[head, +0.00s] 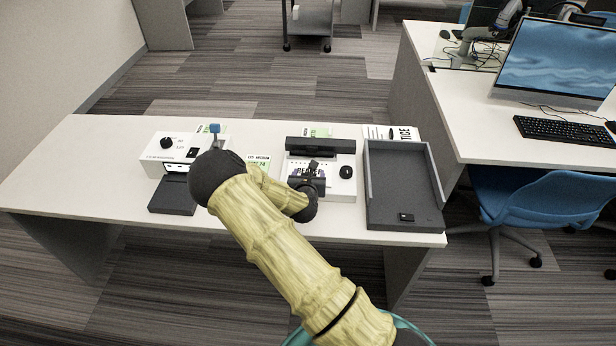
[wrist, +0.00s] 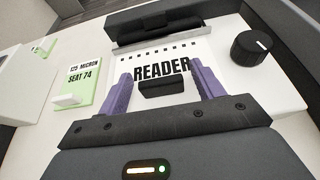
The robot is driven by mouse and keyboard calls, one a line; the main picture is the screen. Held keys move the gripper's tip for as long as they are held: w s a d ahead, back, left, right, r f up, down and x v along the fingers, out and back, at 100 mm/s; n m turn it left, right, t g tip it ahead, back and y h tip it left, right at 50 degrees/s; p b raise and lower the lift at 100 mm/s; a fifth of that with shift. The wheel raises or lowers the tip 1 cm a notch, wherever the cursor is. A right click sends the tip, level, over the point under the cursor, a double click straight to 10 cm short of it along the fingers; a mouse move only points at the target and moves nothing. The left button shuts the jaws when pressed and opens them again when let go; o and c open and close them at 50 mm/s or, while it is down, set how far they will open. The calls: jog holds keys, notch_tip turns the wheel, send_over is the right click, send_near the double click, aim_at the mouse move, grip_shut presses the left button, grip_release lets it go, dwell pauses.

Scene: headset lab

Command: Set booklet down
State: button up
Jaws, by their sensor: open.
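My gripper (wrist: 161,78) is open, with its two purple fingers apart over a white device marked READER (wrist: 215,75). A small black block (wrist: 163,88) shows between the fingers, in front of the lettering. I cannot tell whether the fingers touch the device or the block. In the head view my gripper (head: 307,180) is over the front of the same device (head: 340,188), partly hidden by my arm. I cannot pick out a booklet with certainty in either view.
A grey tray (head: 375,190) with a small black item (head: 406,217) stands at the table's right end. A white box with a knob (head: 167,150) stands left. A green card (wrist: 85,78) lies beside the reader. The table's far left (head: 75,170) is clear.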

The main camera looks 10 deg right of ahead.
jog(key=shift+r, duration=0.25)
jog(key=shift+s+a, duration=0.15)
jog(key=shift+s, duration=0.15)
jog(key=v, duration=1.1)
jog(key=shift+s, duration=0.2)
